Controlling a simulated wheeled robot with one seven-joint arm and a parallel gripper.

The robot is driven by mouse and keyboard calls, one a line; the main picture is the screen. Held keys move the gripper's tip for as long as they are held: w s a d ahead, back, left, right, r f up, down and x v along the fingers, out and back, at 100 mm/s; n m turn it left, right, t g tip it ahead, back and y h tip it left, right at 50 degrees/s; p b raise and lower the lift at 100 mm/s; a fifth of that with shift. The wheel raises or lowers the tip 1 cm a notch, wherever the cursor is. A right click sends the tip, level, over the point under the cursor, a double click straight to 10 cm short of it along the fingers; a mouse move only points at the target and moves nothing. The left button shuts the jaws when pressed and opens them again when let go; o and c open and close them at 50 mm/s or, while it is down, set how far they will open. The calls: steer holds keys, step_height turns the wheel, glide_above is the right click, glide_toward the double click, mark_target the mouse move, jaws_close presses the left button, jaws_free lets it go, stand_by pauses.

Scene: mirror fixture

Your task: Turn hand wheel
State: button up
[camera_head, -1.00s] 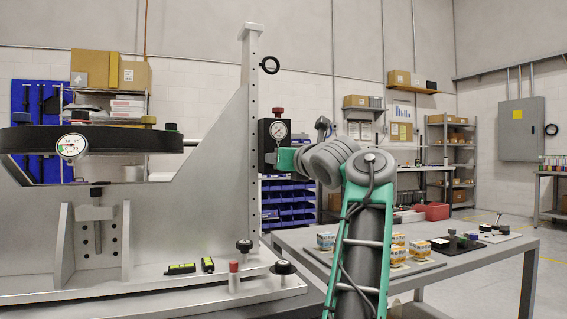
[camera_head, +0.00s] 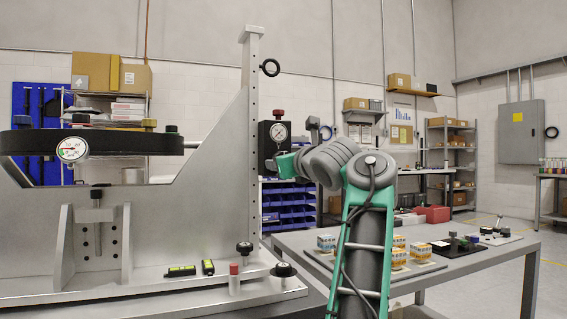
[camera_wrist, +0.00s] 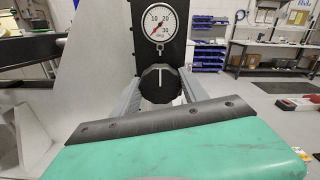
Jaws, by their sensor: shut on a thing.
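The hand wheel (camera_wrist: 160,84) is a black faceted knob with a white line on its face. It sits below a round white dial (camera_wrist: 160,22) marked 10, 20 and 30, on a black housing. In the head view the dial (camera_head: 278,130) shows on the black block beside the upright post; the knob is hard to make out there. My gripper (camera_wrist: 162,90) has one finger on each side of the knob and is shut on it. In the head view my gripper (camera_head: 272,166) reaches the block from the right, and its fingertips are hard to see.
A perforated metal post (camera_head: 254,140) stands directly left of the block. A large black ring (camera_head: 110,141) with a gauge is at the left. A grey table (camera_head: 480,262) with small boxes stands at the right. Small parts lie on the fixture base (camera_head: 130,292).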

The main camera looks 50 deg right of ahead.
steer(key=o, duration=1.4)
steer(key=shift+c, duration=0.2)
steer(key=v, duration=0.7)
steer(key=shift+s+a, duration=0.25)
steer(key=shift+s, duration=0.05)
